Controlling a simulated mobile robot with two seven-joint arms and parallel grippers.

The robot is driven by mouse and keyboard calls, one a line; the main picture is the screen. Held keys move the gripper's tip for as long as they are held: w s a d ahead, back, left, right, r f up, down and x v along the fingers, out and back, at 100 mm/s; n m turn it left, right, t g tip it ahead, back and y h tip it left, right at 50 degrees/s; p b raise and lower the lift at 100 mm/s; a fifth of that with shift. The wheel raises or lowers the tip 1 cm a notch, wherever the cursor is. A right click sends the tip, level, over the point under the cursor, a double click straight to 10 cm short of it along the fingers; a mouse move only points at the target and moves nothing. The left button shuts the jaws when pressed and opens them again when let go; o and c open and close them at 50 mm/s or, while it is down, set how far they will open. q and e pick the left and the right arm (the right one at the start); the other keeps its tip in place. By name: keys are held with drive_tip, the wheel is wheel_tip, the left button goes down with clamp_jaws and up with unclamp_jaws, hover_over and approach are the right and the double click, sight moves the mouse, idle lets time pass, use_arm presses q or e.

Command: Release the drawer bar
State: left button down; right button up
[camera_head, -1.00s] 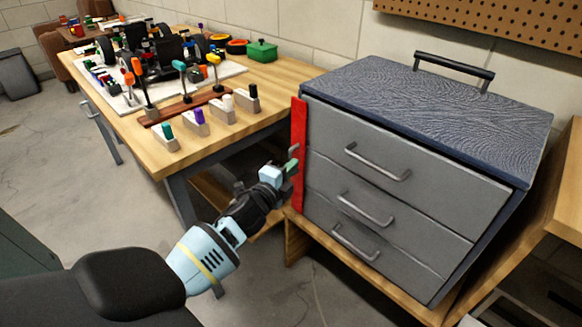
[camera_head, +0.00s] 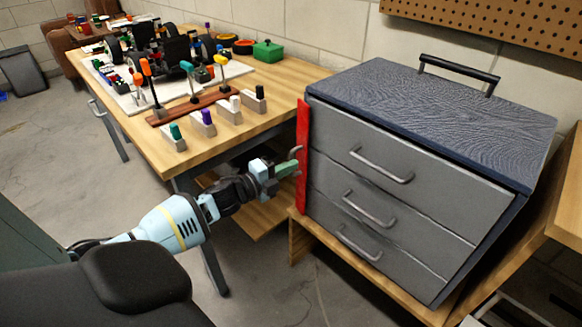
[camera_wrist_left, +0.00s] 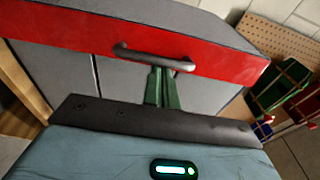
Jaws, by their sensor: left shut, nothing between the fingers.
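The red drawer bar (camera_head: 303,180) stands upright along the left front edge of the grey tool chest (camera_head: 400,170). In the left wrist view the bar (camera_wrist_left: 220,60) runs across the picture and carries a dark handle (camera_wrist_left: 152,57). My left gripper (camera_head: 296,163) is beside the bar at its handle. Its green fingers (camera_wrist_left: 162,80) are shut together, with nothing between them, and their tips reach the handle in the picture. I cannot tell whether they touch it. My right gripper is not in view.
The chest has three closed drawers and stands on a low wooden bench (camera_head: 300,245). A wooden table (camera_head: 270,85) with tools, several small blocks and a model car (camera_head: 160,50) stands to the left. Open floor lies in front.

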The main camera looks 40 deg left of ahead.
use_arm(q)
drive_tip(key=shift+s+a+h, duration=0.1)
drive_tip(key=shift+a+h, duration=0.15)
drive_tip(key=shift+h, duration=0.05)
drive_tip(key=shift+s+a, duration=0.2)
drive_tip(key=shift+a, duration=0.95)
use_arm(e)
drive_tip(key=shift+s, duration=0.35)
use_arm(q)
drive_tip(key=shift+a, duration=0.2)
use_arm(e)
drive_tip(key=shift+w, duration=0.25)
